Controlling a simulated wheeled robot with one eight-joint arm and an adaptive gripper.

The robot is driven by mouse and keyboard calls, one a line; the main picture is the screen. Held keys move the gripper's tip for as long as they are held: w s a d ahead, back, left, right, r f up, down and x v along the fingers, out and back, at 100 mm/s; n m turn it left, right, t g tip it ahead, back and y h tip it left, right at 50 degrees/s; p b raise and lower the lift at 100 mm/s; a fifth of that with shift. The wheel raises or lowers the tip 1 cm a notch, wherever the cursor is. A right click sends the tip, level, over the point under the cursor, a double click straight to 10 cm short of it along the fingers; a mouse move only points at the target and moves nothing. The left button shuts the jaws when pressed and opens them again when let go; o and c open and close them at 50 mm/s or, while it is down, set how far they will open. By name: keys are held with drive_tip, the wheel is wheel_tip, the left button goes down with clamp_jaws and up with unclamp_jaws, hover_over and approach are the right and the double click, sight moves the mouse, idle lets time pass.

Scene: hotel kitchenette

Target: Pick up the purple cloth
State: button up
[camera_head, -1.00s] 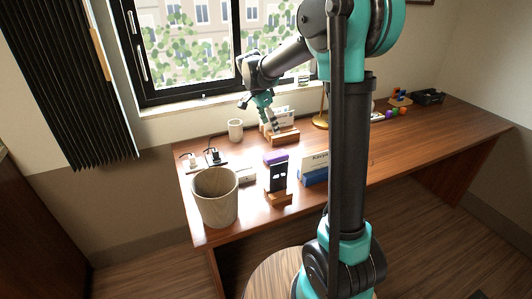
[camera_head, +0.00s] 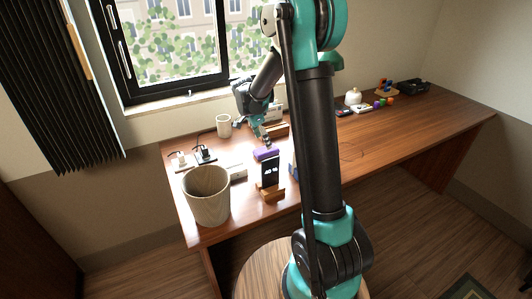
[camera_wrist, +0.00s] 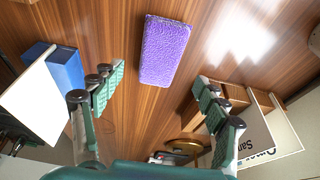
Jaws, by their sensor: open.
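The purple cloth (camera_wrist: 164,51) is a small textured rectangle lying flat on the wooden desk. In the wrist view it sits at upper centre, beyond and between my fingertips. In the head view the purple cloth (camera_head: 265,154) shows just behind the phone on its stand. My gripper (camera_wrist: 158,90) is open, with one finger at the left and one at the right, and nothing between them. In the head view my gripper (camera_head: 261,138) is above the desk, close to the back of the cloth.
A phone on a wooden stand (camera_head: 270,175) is in front of the cloth. A bin-like container (camera_head: 207,196) and a white mug (camera_head: 223,125) stand to the left. In the wrist view, a blue block (camera_wrist: 66,68) is left and a wooden card holder (camera_wrist: 234,93) right.

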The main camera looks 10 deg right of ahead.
sight(265, 149)
drive_tip(key=shift+x, duration=2.65)
drive_tip(key=shift+s+a, duration=0.1)
drive_tip(key=shift+a, duration=0.05)
drive_tip(key=shift+c, duration=0.6)
drive_tip(key=c, duration=1.1)
wheel_tip(265, 149, up, 20)
